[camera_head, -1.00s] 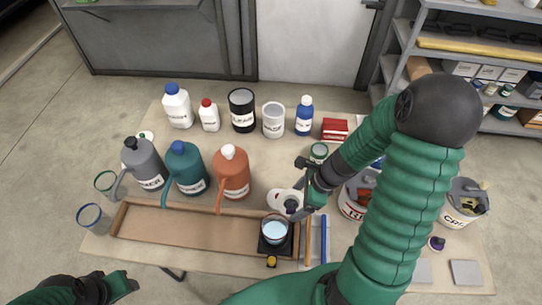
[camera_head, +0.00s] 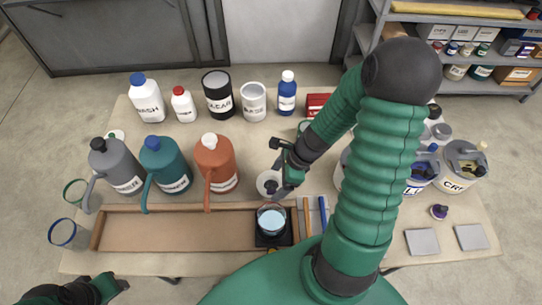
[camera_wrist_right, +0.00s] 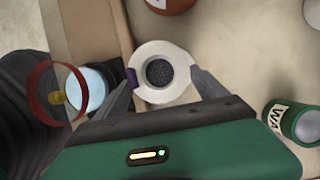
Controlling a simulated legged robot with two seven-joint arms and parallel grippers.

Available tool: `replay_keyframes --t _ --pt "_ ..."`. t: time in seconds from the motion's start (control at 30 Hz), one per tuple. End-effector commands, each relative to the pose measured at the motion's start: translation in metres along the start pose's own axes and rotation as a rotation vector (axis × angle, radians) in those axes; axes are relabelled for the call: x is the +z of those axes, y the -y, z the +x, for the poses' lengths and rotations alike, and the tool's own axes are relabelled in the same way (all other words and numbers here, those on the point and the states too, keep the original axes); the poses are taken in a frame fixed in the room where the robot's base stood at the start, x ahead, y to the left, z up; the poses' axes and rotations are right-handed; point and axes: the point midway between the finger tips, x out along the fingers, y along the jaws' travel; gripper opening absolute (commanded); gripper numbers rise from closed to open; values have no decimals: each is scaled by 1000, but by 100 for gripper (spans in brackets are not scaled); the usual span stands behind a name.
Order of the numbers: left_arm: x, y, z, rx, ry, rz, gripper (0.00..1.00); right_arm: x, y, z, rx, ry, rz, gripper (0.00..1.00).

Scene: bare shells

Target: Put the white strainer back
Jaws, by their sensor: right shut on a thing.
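The white strainer (camera_head: 265,184) is a round white ring with a dark mesh centre. It fills the middle of the right wrist view (camera_wrist_right: 177,91), with a purple tab at its left edge. My right gripper (camera_head: 280,186) is shut on it, one finger on each side of the ring. It is just behind the glass beaker of pale blue liquid (camera_head: 272,221), which is on a black scale (camera_head: 270,241). Its height above the table is hard to tell. My left gripper (camera_head: 113,286) shows only partly at the lower left; its fingers are unclear.
A wooden-edged tray (camera_head: 180,230) runs along the front. Grey, teal and orange jugs (camera_head: 215,163) stand behind it. White bottles, cans and a blue bottle (camera_head: 287,95) line the back. Pails (camera_head: 462,165) stand at the right. Table between the orange jug and back row is clear.

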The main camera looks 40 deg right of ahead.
Motion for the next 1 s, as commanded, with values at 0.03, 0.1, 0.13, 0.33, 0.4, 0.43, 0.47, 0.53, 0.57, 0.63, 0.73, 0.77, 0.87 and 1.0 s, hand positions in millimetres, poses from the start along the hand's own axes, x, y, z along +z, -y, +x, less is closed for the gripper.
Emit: replay_keyframes --t 0.03,0.1,0.13,0.33,0.4,0.43,0.47,0.53,0.57,0.63,0.73,0.77,0.87,1.0 --pt "-1 0 -2 0 -1 0 45 1 7 0 -2 0 -1 38" --pt "-2 0 -6 0 -1 0 45 1 23 0 -1 1 -2 38" --pt "-2 0 -8 0 -1 0 45 1 32 0 -1 0 -2 38" --pt "-4 0 -16 0 -1 0 45 -2 96 6 -2 1 -2 38" --pt "-4 0 -17 0 -1 0 45 -3 117 9 -1 0 -1 38" --pt "-5 0 -18 0 -1 0 45 -3 125 9 -1 0 -1 38" --pt "-5 0 -18 0 -1 0 45 -4 132 10 0 -1 -1 38" --pt "-5 0 -18 0 -1 0 45 -4 144 12 0 0 0 38" --pt "-5 0 -19 0 -1 0 45 -4 147 12 -1 0 -1 38" --pt "-5 0 -19 0 -1 0 45 -5 155 12 -1 0 0 38" --pt "-5 0 -19 0 -1 0 45 -11 156 28 3 0 4 38" --pt "-5 0 -19 0 -1 0 45 -14 156 33 3 0 4 38" --pt "-5 0 -19 0 -1 0 45 -18 157 44 1 0 1 38" --pt "-5 0 -19 0 -1 0 45 -18 158 45 -2 0 0 38"
